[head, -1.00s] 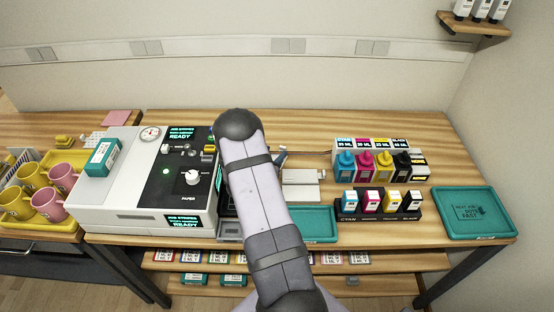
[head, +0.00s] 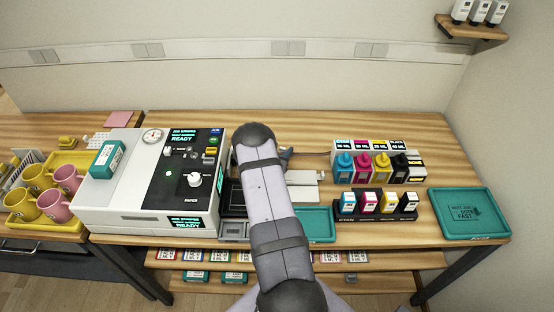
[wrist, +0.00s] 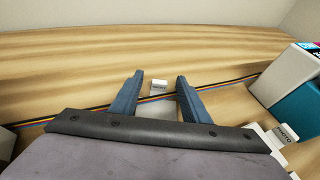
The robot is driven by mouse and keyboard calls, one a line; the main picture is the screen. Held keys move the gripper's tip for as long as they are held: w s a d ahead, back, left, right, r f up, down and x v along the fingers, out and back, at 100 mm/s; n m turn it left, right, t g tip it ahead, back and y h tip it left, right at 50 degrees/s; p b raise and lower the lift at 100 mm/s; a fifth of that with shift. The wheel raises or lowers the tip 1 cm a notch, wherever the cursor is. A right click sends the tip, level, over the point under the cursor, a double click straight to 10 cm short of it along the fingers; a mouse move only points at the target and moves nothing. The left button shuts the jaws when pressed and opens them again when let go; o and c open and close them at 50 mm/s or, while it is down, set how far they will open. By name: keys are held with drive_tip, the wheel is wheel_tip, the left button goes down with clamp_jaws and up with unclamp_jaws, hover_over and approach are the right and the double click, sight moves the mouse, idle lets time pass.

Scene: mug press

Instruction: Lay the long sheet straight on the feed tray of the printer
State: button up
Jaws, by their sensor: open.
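The white printer (head: 125,205) with a black control panel stands at the left of the bench. A dark tray-like part (head: 232,200) lies at its right side, partly behind my arm; I cannot tell whether it is the feed tray. I cannot make out the long sheet in either view. My gripper (wrist: 160,76) is open, its two blue fingers apart with nothing held. In the head view only a bit of it (head: 285,156) shows beyond my arm.
A white device (head: 305,178) stands right of my arm, behind a teal tray (head: 318,225). Ink bottles (head: 364,166) and a cartridge rack (head: 376,217) are further right. The back of the bench is mostly clear.

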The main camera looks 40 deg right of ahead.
drive_tip(key=shift+d, duration=0.1)
clamp_jaws()
idle(0.4)
wheel_tip(320, 180, up, 10)
drive_tip(key=b, duration=0.2)
drive_tip(key=shift+b, duration=0.4)
idle(1.0)
